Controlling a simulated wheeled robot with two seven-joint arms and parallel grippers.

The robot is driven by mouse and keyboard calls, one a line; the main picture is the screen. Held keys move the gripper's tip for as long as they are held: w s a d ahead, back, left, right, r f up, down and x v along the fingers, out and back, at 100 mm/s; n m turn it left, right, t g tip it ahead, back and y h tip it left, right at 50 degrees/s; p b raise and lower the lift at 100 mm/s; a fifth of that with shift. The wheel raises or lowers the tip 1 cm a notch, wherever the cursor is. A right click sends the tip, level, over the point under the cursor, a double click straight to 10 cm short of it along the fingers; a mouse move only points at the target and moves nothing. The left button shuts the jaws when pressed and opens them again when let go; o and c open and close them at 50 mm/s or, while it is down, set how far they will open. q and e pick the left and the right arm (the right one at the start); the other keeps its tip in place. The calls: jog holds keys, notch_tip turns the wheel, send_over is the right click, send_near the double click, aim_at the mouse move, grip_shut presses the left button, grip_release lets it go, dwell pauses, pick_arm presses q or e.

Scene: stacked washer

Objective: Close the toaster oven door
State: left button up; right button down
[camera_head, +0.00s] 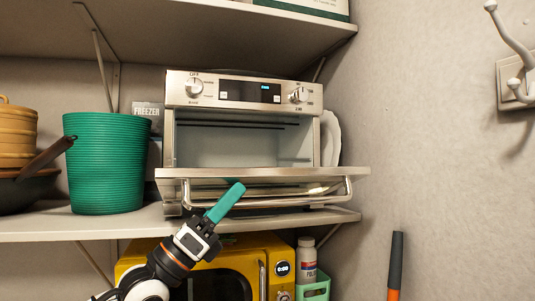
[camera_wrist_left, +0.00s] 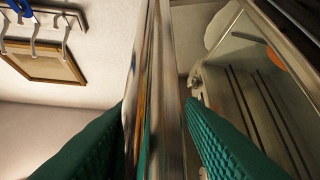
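The silver toaster oven (camera_head: 244,90) sits on the middle shelf. Its door (camera_head: 262,173) is folded down, roughly level, leaving the cavity open. The door's bar handle (camera_head: 300,203) runs along its front. My left gripper (camera_head: 236,188) is at the door's front edge, left of its middle, with a teal finger overlapping the handle in the head view. In the left wrist view, the gripper's (camera_wrist_left: 157,104) two teal fingers are apart, with the metal door edge (camera_wrist_left: 160,60) between them. I cannot tell if they touch it. My right gripper is out of view.
A green ribbed pot (camera_head: 105,165) and a pan (camera_head: 35,185) stand left of the oven. A yellow microwave (camera_head: 140,262) and a white bottle (camera_head: 306,258) are below the shelf. A wall hook (camera_head: 515,50) is at right. The space in front of the oven looks clear.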

aim_at(246, 173)
pick_arm(q)
jog(key=x, duration=0.1)
jog(key=p+x, duration=0.1)
jog(key=x, duration=0.1)
jog(key=p+x, duration=0.1)
jog(key=x, duration=0.1)
jog(key=shift+s+a+r, duration=0.1)
jog(key=shift+a+r, duration=0.1)
jog(key=shift+r, duration=0.3)
jog(key=d, duration=0.1)
jog(key=w+d+r+p, duration=0.1)
jog(key=d+r+p, duration=0.1)
jog(key=d, duration=0.1)
jog(key=shift+w+r, duration=0.15)
jog(key=shift+w, duration=0.2)
jog(key=shift+w+d+r, duration=0.1)
jog(key=shift+d+r, duration=0.1)
jog(key=shift+d, duration=0.05)
jog(key=shift+w+a+r, duration=0.1)
jog(key=shift+a, duration=0.05)
grip_shut()
